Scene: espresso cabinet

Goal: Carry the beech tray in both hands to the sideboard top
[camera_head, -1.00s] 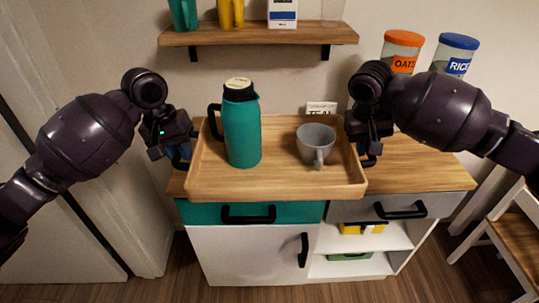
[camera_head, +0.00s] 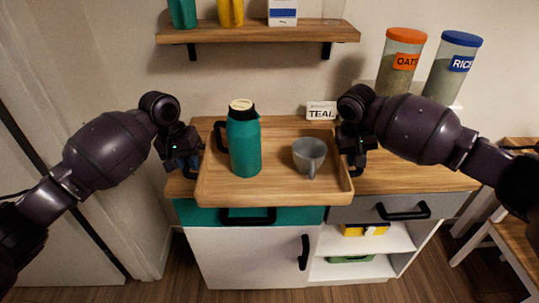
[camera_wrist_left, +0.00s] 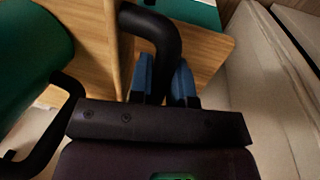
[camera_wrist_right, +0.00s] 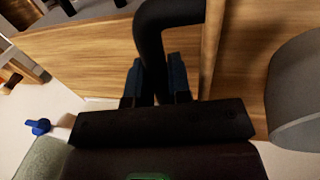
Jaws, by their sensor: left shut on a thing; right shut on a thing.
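The beech tray (camera_head: 275,196) is level over the front left part of the sideboard top (camera_head: 400,178) in the head view. I cannot tell whether it touches the top. A teal jug (camera_head: 245,148) with a black handle stands upright on its left, and a grey cup (camera_head: 309,155) stands upright on its right. My left gripper (camera_head: 190,162) is shut on the tray's black left handle, which shows between blue fingertips in the left wrist view (camera_wrist_left: 155,40). My right gripper (camera_head: 353,163) is shut on the black right handle, seen in the right wrist view (camera_wrist_right: 152,45).
A TEAL card (camera_head: 321,110) stands behind the tray. The OATS jar (camera_head: 402,65) and RICE jar (camera_head: 452,68) stand at back right. A wall shelf (camera_head: 260,33) hangs above. The sideboard top right of the tray is clear. A chair (camera_head: 510,235) stands at right.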

